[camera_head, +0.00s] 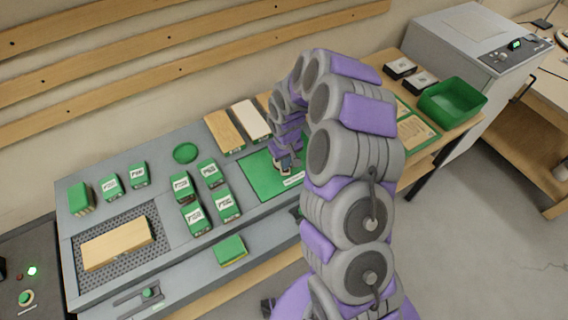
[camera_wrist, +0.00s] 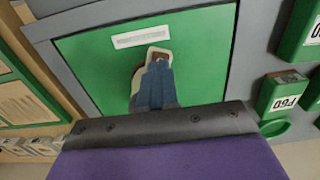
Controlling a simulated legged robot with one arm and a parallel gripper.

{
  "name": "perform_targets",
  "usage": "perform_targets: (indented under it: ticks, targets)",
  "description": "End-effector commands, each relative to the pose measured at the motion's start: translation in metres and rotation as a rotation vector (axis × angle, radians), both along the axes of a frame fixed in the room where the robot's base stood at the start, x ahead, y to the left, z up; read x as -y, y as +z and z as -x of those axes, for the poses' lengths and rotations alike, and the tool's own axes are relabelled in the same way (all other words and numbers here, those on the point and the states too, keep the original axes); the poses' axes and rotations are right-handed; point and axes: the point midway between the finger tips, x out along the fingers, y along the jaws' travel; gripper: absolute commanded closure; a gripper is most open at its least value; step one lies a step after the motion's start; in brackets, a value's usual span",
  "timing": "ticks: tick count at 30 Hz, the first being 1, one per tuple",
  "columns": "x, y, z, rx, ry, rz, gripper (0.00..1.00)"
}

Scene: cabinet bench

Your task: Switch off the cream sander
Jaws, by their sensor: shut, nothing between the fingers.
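My gripper (camera_head: 286,168) is shut and empty, pointing down over the green mat (camera_head: 258,184) on the grey bench. In the wrist view my gripper (camera_wrist: 156,76) is in front of a small cream thing (camera_wrist: 159,49) with a brown patch, which may be the cream sander. Most of it is hidden behind the fingers, and I cannot see its switch or tell whether the fingers touch it. The green mat (camera_wrist: 205,60) has a white label strip along one edge.
Several green-and-white boxes (camera_head: 197,219) stand left of the mat. A wooden block (camera_head: 117,243) lies on a perforated plate. A green bin (camera_head: 452,103) and a pale machine with a lit panel (camera_head: 465,40) are right. A dark panel (camera_head: 30,275) with a lit green lamp is lower left.

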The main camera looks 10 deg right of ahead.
Motion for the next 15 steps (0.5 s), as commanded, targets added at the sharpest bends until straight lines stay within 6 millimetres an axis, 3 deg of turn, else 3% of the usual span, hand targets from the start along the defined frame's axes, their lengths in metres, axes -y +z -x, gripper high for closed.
perform_targets:
  ticks: [15]
  targets:
    - [0.000,0.040,-0.001,0.005,0.000,-0.001,1.00]
